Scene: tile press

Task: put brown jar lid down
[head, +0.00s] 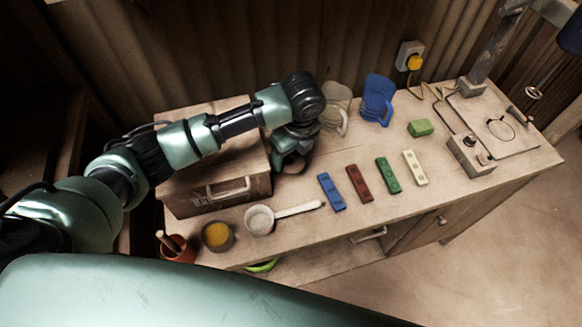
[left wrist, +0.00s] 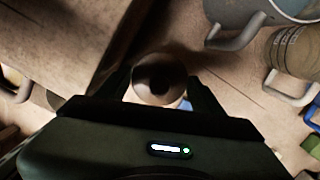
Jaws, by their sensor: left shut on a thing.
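The brown jar lid (left wrist: 159,80) is round with a dark middle and sits between the fingers of my left gripper (left wrist: 162,88) in the left wrist view. My left gripper is shut on it. In the head view my left gripper (head: 289,166) is just right of the wooden box, over the worktop (head: 290,232), and it mostly hides the lid. I cannot tell whether the lid touches the worktop. My right gripper is not in view.
The wooden box (head: 215,190) stands close on the left. A beige mug (head: 336,105) and a blue mug (head: 377,98) stand behind. Blue, brown, green and cream bars lie to the right. A ladle (head: 262,220) and a pot of yellow stuff (head: 217,236) are in front.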

